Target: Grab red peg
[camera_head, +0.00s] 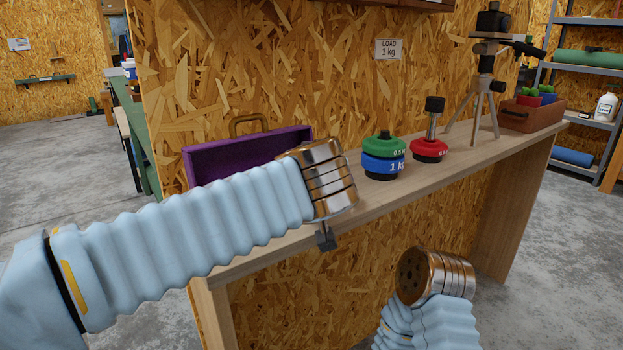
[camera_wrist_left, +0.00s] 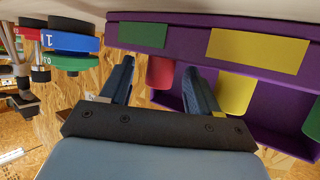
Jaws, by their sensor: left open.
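In the left wrist view, a red peg-like piece with a rounded end (camera_wrist_left: 160,72) shows against a purple box (camera_wrist_left: 205,24). My left gripper (camera_wrist_left: 159,65) is open, and the red piece appears between its two dark fingers. I see no grip on it, and the depth gap is unclear. My right wrist shows at the lower right with no fingers visible.
Yellow (camera_wrist_left: 236,92) and green (camera_wrist_left: 313,121) pieces sit beside the red one. Weights, blue-green (camera_head: 383,160) and red (camera_head: 428,149), stand on the narrow bench (camera_head: 470,165) to the right, before a tripod (camera_head: 487,85) and brown crate (camera_head: 535,115). A chipboard wall (camera_head: 290,70) rises behind.

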